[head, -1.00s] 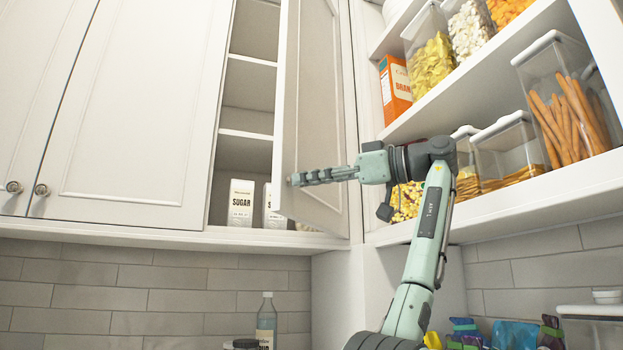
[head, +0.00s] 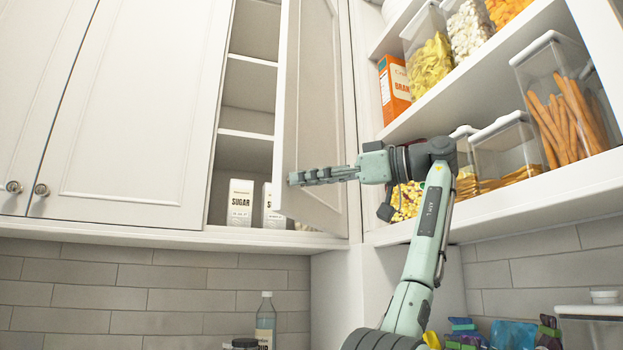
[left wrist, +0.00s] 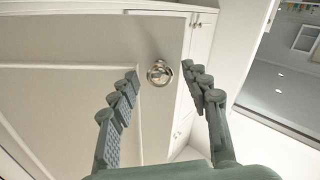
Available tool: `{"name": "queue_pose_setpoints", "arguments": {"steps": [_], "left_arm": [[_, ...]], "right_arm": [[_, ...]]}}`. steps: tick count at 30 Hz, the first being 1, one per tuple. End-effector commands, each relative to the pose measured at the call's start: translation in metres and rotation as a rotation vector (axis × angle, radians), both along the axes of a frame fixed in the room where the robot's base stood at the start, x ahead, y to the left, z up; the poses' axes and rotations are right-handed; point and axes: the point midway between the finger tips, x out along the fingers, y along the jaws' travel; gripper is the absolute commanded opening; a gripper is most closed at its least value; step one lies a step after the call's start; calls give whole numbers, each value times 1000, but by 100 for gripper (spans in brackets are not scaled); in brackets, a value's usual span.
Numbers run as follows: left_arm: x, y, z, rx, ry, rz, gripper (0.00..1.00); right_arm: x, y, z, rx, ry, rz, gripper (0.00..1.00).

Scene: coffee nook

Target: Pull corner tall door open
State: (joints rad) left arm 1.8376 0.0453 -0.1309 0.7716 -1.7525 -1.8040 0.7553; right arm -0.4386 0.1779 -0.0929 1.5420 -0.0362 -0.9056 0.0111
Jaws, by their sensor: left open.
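The corner tall door (head: 318,110) stands partly open, its free edge swung out to the left of its frame. Shelves show in the gap on its left. My left gripper (head: 290,180) is in front of the lower part of the door, near its free edge, pointing left. In the left wrist view, the door panel (left wrist: 60,95) fills the left side. A round metal knob (left wrist: 159,73) on the door shows between the open fingertips, with gaps on both sides; I cannot tell how far off it is in depth. In the head view, I cannot make out the knob. My right gripper is not in view.
Two sugar cartons (head: 240,203) stand on the cabinet's bottom shelf. Closed cabinet doors (head: 125,115) are at the left. Open shelves with clear food containers (head: 570,95) and an orange box (head: 394,90) are close behind my arm at the right. A bottle (head: 265,322) stands below.

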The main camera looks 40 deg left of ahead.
Motion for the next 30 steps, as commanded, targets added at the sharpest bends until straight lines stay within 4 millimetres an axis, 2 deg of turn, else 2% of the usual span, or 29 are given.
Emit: {"name": "queue_pose_setpoints", "arguments": {"steps": [5,12,15,20,27,30], "left_arm": [[5,-13,0,1,1,-2,47],[19,-52,1,1,2,-2,47],[23,-62,1,0,1,-1,47],[25,-70,0,0,-1,0,47],[26,-71,0,0,-1,0,47],[26,-70,-1,0,1,-1,35]], "right_arm": [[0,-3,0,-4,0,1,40],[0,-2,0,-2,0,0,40],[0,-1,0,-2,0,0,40],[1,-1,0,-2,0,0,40],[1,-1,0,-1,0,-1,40],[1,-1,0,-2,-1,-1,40]]}}
